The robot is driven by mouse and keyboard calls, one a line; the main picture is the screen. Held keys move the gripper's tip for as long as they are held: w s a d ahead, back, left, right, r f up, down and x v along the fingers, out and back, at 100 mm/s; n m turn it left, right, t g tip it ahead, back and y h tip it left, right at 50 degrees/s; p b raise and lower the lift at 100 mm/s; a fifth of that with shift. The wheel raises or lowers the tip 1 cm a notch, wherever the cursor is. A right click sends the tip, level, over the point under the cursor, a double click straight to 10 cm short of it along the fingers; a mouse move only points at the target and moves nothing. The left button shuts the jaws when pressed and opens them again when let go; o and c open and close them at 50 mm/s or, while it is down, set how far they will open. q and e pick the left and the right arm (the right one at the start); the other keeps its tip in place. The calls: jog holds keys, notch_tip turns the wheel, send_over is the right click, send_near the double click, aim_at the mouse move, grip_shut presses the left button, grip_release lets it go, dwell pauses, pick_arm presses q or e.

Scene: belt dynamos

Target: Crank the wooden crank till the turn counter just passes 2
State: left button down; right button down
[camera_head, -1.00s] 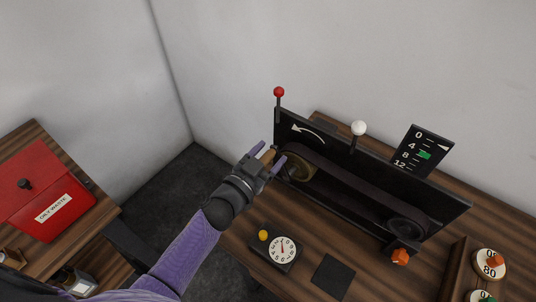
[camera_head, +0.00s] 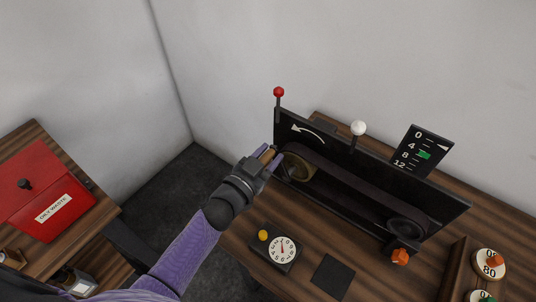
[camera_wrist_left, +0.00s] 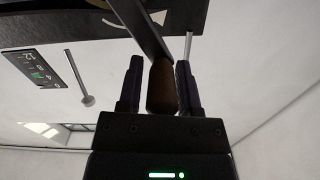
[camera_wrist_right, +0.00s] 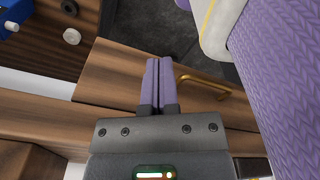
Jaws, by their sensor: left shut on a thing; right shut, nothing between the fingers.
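My left gripper (camera_head: 270,155) is shut on the brown wooden crank handle (camera_wrist_left: 161,90), which sits between its two fingers in the left wrist view. The crank is at the left end of the black belt machine (camera_head: 350,185), in front of the brass-coloured pulley (camera_head: 300,172). A white round dial (camera_head: 282,249) with numbers and a red needle lies on the table in front. The needle points roughly upward; its exact reading is too small to tell. My right gripper (camera_wrist_right: 160,65) is shut and empty in the right wrist view, away from the machine.
A red-knobbed lever (camera_head: 279,92) and a white-knobbed lever (camera_head: 358,128) stand on the machine. A black scale (camera_head: 421,151) with a green marker is behind. An orange knob (camera_head: 400,256) is at the front right. A red oily-waste box (camera_head: 45,195) stands at left.

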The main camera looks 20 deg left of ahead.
pick_arm(q)
jog(key=shift+a+f, duration=0.1)
dwell(0.8)
jog(key=w+a+f+n+b, duration=0.2)
jog(key=a+f+n+b, duration=0.5)
jog(key=n, duration=0.5)
jog(key=s+d+f+n+b, duration=0.1)
jog(key=d+f+n+b, duration=0.5)
jog(key=n, duration=0.7)
jog(key=shift+s+d+f+n+b, duration=0.3)
jog(key=shift+s+f+n+b, duration=0.1)
jog(key=shift+f+b, duration=1.05)
jog(key=shift+f, duration=0.15)
